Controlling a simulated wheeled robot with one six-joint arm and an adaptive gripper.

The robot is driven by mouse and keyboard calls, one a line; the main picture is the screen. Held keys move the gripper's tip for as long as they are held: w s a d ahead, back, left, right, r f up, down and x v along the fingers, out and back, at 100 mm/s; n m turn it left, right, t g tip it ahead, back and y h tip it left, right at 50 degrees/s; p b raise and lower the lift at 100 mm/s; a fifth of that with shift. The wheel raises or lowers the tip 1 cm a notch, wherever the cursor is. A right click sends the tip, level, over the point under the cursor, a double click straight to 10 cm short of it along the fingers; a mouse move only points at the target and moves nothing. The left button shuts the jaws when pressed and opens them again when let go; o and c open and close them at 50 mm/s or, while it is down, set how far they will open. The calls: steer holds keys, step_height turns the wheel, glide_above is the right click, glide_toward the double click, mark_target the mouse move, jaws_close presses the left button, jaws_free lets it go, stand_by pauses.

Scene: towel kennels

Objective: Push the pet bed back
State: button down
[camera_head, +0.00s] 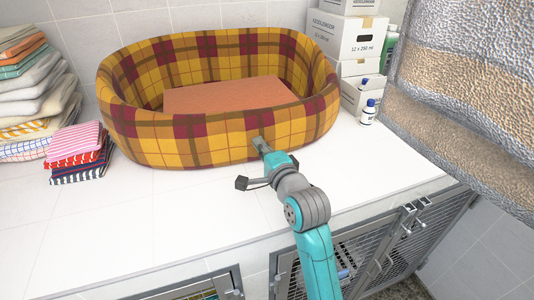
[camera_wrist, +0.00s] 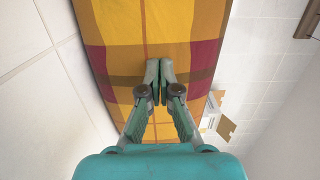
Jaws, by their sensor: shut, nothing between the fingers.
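The pet bed (camera_head: 178,130) is an oval plaid basket in yellow, orange and dark red, with a brown-orange cushion (camera_head: 228,95) inside. It stands on the white counter towards the back wall. My gripper (camera_head: 261,143) is at the front wall of the bed, right of its middle. In the wrist view the plaid wall (camera_wrist: 150,30) fills the centre behind my fingertips (camera_wrist: 159,72), which are together and empty. The fingertips are at or very close to the wall; I cannot tell whether they touch it.
Folded towels (camera_head: 35,95) are stacked left of the bed, with a smaller pile (camera_head: 78,155) in front. Boxes (camera_head: 360,45) and small bottles (camera_head: 368,112) stand at the right. A large towel-like stack (camera_head: 470,90) looms at the upper right. The counter front (camera_head: 130,225) is clear; mesh kennel doors (camera_head: 400,240) are below.

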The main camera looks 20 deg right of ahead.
mark_target(255, 160)
steer(key=shift+w, duration=0.3)
steer(key=shift+w, duration=0.1)
steer(key=w, duration=0.3)
steer(key=shift+w+a, duration=0.1)
steer(key=shift+a, duration=0.1)
stand_by(0.4)
